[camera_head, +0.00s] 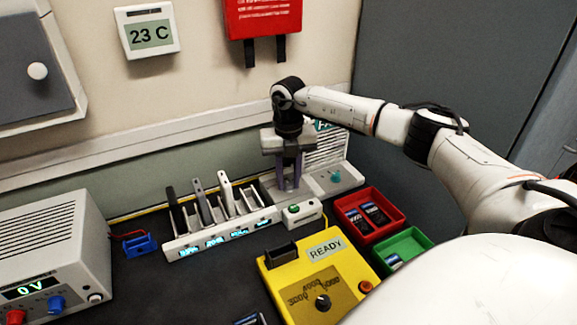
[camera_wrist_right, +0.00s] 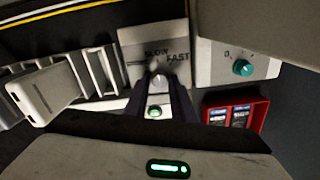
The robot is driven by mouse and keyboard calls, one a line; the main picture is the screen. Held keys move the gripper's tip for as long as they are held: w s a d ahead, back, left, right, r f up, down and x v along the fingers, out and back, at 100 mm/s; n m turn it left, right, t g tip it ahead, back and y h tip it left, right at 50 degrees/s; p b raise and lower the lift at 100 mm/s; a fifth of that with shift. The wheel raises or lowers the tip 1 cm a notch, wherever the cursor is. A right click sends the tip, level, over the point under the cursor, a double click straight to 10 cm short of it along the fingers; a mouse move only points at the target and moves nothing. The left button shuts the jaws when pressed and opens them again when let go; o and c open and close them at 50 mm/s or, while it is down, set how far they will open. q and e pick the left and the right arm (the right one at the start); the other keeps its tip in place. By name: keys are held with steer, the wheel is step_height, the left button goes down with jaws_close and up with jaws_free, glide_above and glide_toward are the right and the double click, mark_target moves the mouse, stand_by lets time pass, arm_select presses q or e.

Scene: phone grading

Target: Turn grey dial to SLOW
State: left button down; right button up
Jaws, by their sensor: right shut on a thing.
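The grey dial (camera_wrist_right: 155,68) sits on a light grey panel (camera_wrist_right: 136,42) with the words SLOW and FAST, seen in the right wrist view. My right gripper (camera_wrist_right: 157,80) points down at the panel, shut on the dial with a dark finger on either side. In the head view, my right gripper (camera_head: 289,186) reaches down at the back of the bench and hides the dial. I cannot tell which word the dial points to. My left gripper is not in view.
A panel with a teal knob (camera_head: 335,176) stands right of the dial. A white box with a green button (camera_head: 293,210) sits in front. A rack (camera_head: 222,238) with phones is left; a red bin (camera_head: 392,228), green bin (camera_head: 425,239) and yellow READY tester (camera_head: 280,277) are nearer.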

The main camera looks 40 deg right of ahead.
mark_target(289, 183)
steer(key=shift+w+r+m, duration=0.1)
steer(key=shift+m, duration=0.5)
steer(key=o, duration=1)
step_height(289, 183, up, 10)
steer(key=shift+r+b, duration=0.15)
steer(key=shift+b, duration=0.15)
